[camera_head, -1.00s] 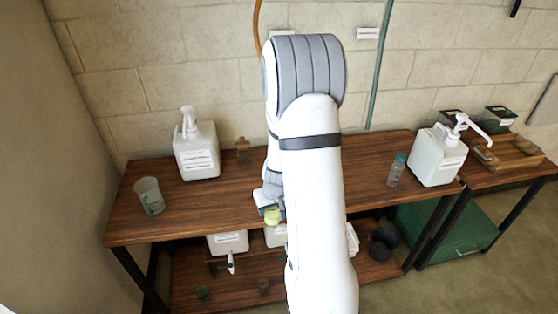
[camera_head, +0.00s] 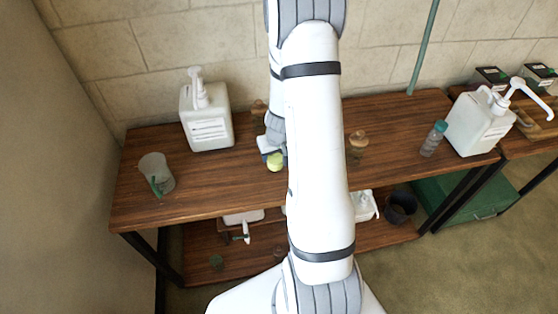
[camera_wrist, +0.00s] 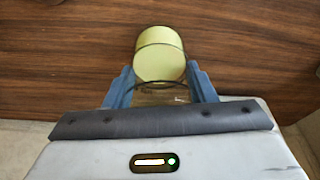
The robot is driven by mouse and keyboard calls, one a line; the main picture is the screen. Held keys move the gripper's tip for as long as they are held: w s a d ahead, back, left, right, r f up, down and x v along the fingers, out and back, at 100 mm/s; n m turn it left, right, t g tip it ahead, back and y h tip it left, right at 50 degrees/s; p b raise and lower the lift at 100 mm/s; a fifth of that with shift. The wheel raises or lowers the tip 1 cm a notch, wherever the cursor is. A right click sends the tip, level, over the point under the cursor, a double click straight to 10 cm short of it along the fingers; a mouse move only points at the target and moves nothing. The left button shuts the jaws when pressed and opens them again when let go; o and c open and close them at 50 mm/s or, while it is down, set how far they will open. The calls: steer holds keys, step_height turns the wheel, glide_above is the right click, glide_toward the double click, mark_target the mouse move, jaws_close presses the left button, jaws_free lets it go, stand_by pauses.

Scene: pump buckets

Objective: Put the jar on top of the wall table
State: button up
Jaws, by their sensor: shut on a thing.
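The jar (camera_wrist: 160,55) has a round yellow-green lid and sits between the two blue fingers of my gripper (camera_wrist: 160,88) in the wrist view. My gripper is shut on it. In the head view the jar (camera_head: 275,161) shows as a small yellow-green disc left of my arm, and my gripper (camera_head: 271,150) is partly hidden. The wall table (camera_head: 215,180) is a dark wooden table against the block wall. The jar appears in front of or over its top; I cannot tell whether it touches the wood.
On the table stand a white pump bottle (camera_head: 207,118), a clear cup (camera_head: 157,173), a small wooden item (camera_head: 358,142) and a teal-capped bottle (camera_head: 434,138). Another pump bottle (camera_head: 480,122) stands at the right. A lower shelf (camera_head: 200,255) holds more items.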

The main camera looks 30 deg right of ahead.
mark_target(273, 163)
steer(key=shift+s+a+b+x, duration=0.15)
steer(key=shift+b+x, duration=0.35)
steer(key=shift+x, duration=0.25)
steer(key=shift+s+b+x, duration=0.15)
steer(key=shift+b+x, duration=0.3)
steer(key=shift+x, duration=0.25)
steer(key=shift+s+a+b+x, duration=0.15)
steer(key=shift+b+x, duration=0.35)
steer(key=shift+x, duration=0.25)
steer(key=shift+f, duration=0.15)
steer(key=shift+f, duration=0.15)
steer(key=o, duration=1.4)
steer(key=shift+c, duration=0.2)
